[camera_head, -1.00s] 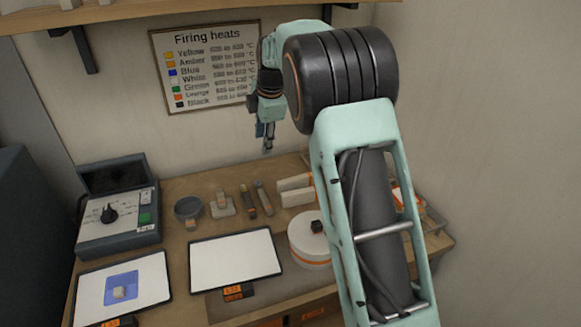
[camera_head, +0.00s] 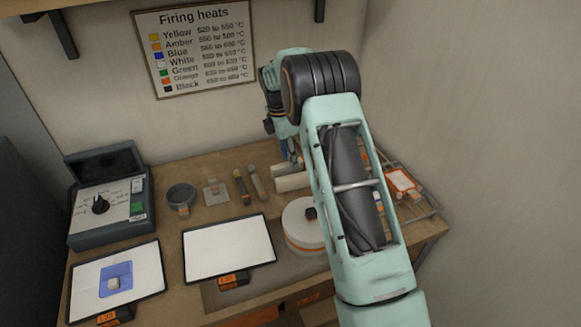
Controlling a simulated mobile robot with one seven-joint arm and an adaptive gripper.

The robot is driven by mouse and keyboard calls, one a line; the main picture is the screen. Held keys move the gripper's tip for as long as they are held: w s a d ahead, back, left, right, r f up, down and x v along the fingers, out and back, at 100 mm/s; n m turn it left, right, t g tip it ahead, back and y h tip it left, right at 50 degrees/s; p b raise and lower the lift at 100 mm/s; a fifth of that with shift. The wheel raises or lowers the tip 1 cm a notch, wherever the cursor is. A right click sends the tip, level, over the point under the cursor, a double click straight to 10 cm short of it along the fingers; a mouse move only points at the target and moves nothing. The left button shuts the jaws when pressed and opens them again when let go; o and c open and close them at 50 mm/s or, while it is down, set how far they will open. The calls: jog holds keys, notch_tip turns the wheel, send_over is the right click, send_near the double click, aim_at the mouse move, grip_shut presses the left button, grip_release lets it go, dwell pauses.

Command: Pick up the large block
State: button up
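Which item is the large block is not plain from this view. The largest block-like things are the pale long pieces (camera_head: 290,183) on the bench at the back, partly covered by my arm. Smaller blocks also show: a pale one (camera_head: 113,284) on a blue square at the front left, and a dark one (camera_head: 311,213) on the white round turntable (camera_head: 297,232). My gripper (camera_head: 294,158) points down just above or behind the pale long pieces. It is small and partly hidden by my arm, so its opening and any contact cannot be told.
Two white panels (camera_head: 228,248) (camera_head: 146,270) lie at the front. A control box (camera_head: 108,215) stands at the left, with a grey bowl (camera_head: 181,194) beside it. Slim tools (camera_head: 242,187) lie left of the pale pieces. A wire rack (camera_head: 421,206) is at the right edge.

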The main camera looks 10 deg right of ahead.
jog(key=shift+w+d+f, duration=0.1)
jog(key=shift+d+f, duration=0.05)
jog(key=shift+f, duration=0.65)
jog(key=shift+d+f, duration=0.1)
jog(key=shift+f, duration=0.65)
jog(key=shift+c, duration=0.4)
grip_shut()
